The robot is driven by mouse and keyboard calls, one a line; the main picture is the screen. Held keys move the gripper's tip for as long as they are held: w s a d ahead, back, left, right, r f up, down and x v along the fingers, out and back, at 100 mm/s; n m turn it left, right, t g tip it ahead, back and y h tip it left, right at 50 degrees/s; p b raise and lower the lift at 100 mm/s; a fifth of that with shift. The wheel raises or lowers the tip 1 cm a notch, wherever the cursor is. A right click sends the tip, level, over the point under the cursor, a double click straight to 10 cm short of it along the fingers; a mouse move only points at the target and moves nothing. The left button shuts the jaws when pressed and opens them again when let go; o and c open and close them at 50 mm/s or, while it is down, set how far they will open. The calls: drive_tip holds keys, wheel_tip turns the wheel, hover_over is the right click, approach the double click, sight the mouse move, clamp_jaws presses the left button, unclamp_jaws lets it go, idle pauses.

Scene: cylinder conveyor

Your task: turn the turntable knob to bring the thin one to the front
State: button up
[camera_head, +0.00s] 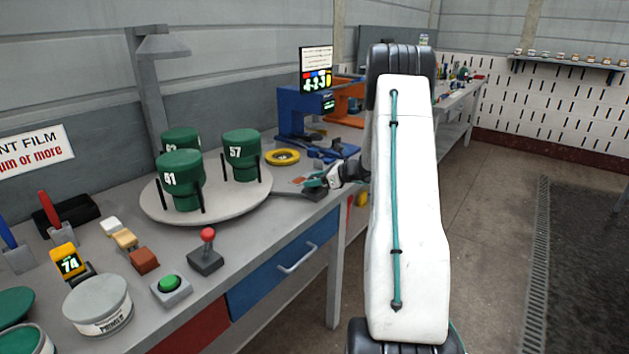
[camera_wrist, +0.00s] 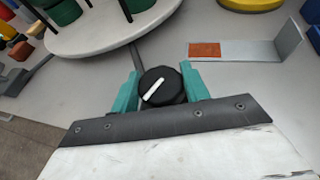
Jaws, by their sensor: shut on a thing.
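The turntable (camera_head: 225,207) is a pale round plate on the workbench. It bears green cylinders with white numbers: 41 (camera_head: 182,180) at the front left, 57 (camera_head: 242,150) at the right, and a partly hidden one (camera_head: 180,137) at the back. Which is thinnest I cannot tell. The black knob (camera_wrist: 163,88) with a white pointer line is in the middle of the wrist view, beside the turntable. The pointer slants from lower left to upper right. My gripper (camera_wrist: 161,90) has its teal fingers shut on the knob's two sides; in the head view my gripper (camera_head: 318,182) is right of the turntable.
A lever with a red ball (camera_head: 207,250), a green button (camera_head: 170,287) and an orange gauge reading 74 (camera_head: 68,262) stand in front of the turntable. A metal bracket (camera_wrist: 260,48) stands right of the knob. A yellow ring (camera_head: 282,157) lies behind.

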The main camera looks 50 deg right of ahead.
drive_tip(key=shift+n+y, duration=0.3)
drive_tip(key=shift+y, duration=0.1)
drive_tip(key=shift+n+g+y, duration=1.7)
drive_tip(key=shift+n+y, duration=0.5)
drive_tip(key=shift+n, duration=0.1)
drive_tip(key=shift+n+g, duration=0.3)
drive_tip(key=o, duration=1)
drive_tip(key=v, duration=0.7)
drive_tip(key=shift+s+d, duration=0.2)
drive_tip(key=shift+d, duration=0.15)
drive_tip(key=shift+y, duration=0.3)
